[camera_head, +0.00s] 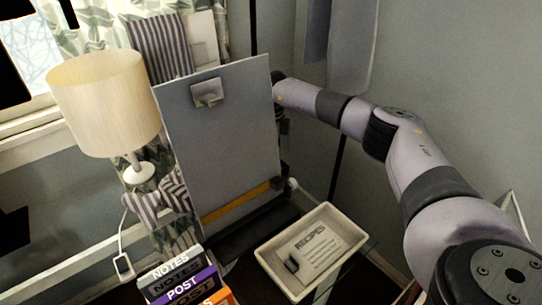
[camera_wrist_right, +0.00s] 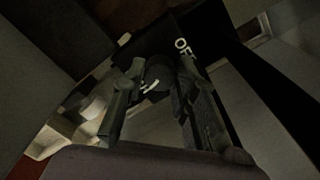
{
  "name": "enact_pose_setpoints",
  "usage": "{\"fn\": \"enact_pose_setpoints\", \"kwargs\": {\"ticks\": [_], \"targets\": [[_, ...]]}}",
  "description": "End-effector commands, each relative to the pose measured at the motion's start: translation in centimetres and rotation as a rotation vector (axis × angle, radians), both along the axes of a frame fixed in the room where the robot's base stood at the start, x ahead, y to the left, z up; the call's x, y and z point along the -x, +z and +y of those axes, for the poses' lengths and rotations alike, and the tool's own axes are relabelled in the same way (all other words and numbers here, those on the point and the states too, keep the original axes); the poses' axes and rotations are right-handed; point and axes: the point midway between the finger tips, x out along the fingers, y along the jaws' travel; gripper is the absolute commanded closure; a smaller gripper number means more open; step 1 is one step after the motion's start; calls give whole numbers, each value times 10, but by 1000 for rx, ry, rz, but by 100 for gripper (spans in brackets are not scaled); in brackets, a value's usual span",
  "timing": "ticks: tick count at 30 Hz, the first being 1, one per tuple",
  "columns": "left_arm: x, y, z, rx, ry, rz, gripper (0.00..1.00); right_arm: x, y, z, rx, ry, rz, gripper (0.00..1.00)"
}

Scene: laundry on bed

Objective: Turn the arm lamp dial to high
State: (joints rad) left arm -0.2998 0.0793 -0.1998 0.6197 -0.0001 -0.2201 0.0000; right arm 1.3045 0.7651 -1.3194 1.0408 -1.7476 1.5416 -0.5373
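In the right wrist view a dark round dial (camera_wrist_right: 157,76) with a white mark on it sits against a black panel (camera_wrist_right: 222,82). White letters, partly hidden, read "OF" beside it. My right gripper (camera_wrist_right: 158,72) has one finger on each side of the dial. The dim picture does not show clearly whether both fingertips touch it. In the head view my right arm comes in from the right, and its hand is hidden behind a grey clipboard (camera_head: 225,135). The dial does not show there. My left gripper is not in view.
A lamp with a cream shade (camera_head: 105,100) stands at the left. In front are a cream tray (camera_head: 262,262) with a "RECIPES" card (camera_head: 312,246), and boxes labelled "NOTES" (camera_head: 170,264) and "POST" (camera_head: 183,288). Striped cloth (camera_head: 160,45) is behind the clipboard. A grey wall (camera_head: 460,80) is at right.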

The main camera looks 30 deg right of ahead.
Motion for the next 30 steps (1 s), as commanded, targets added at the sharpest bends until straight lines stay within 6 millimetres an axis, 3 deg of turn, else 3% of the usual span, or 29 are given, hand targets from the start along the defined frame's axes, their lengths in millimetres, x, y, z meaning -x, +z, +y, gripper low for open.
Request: {"fn": "enact_pose_setpoints", "kwargs": {"ticks": [11, 16, 24, 30], "targets": [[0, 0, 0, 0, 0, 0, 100, 0, 0, 0, 0, 0, -1, 100], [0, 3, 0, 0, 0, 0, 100, 0, 2, 0, 1, -33, -1, 100], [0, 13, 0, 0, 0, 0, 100, 0, 2, -1, 1, -231, 0, 100], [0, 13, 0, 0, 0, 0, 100, 0, 1, -1, 1, -261, -2, 100]]}}
